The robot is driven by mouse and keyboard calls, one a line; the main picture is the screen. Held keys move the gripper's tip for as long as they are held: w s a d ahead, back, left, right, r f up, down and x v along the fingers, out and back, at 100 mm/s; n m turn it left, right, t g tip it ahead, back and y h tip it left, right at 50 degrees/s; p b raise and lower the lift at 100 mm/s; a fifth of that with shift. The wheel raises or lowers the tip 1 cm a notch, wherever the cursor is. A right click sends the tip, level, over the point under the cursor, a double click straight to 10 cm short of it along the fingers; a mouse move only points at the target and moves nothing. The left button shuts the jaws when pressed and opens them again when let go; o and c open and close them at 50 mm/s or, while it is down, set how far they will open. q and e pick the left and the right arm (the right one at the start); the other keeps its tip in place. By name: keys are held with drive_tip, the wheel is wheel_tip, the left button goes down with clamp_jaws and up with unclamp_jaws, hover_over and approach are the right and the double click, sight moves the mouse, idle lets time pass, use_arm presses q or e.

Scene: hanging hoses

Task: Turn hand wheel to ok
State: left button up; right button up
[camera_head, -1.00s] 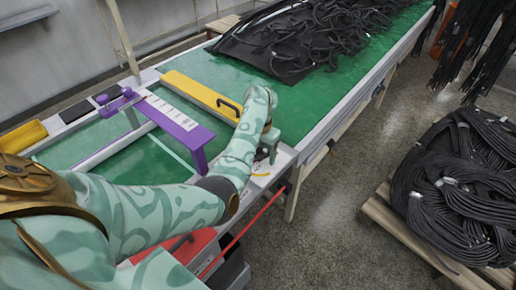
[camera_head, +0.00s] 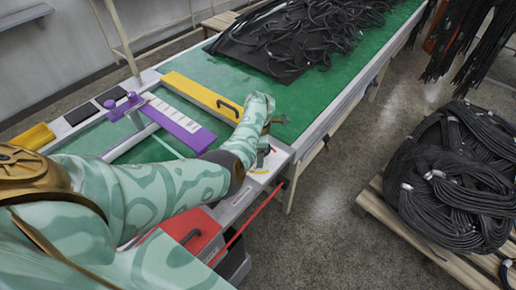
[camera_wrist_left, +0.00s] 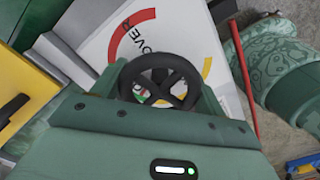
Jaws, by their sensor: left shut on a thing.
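The black hand wheel (camera_wrist_left: 160,80) shows in the left wrist view, with spokes and a round rim. It sits over a white dial plate (camera_wrist_left: 98,42) with a red arc, a yellow arc and the word OVER. A little green shows between the spokes; any pointer and the OK mark cannot be made out. My left gripper (camera_wrist_left: 160,92) is shut on the wheel, one green finger at each side of the rim. In the head view my left gripper (camera_head: 266,148) is at the table's near corner, over the dial plate (camera_head: 262,174). The wheel is hidden there. My right gripper is out of view.
A yellow bar (camera_head: 200,94) with a black handle and a purple frame (camera_head: 180,122) lie across the green table (camera_head: 300,104). Black hoses (camera_head: 310,35) are heaped farther back. Coiled hoses (camera_head: 455,175) lie on a pallet at the right. A red rod (camera_head: 240,232) slants beside my arm.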

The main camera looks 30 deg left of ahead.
use_arm(q)
drive_tip(key=shift+m+p, duration=0.75)
drive_tip(key=shift+m, duration=1.35)
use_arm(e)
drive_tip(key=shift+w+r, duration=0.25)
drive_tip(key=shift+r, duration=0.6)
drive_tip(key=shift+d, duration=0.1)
use_arm(q)
drive_tip(key=o, duration=1)
drive_tip(key=shift+r, duration=0.1)
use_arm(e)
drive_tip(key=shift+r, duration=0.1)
use_arm(q)
wheel_tip(320, 180, up, 16)
drive_tip(key=p, duration=0.9)
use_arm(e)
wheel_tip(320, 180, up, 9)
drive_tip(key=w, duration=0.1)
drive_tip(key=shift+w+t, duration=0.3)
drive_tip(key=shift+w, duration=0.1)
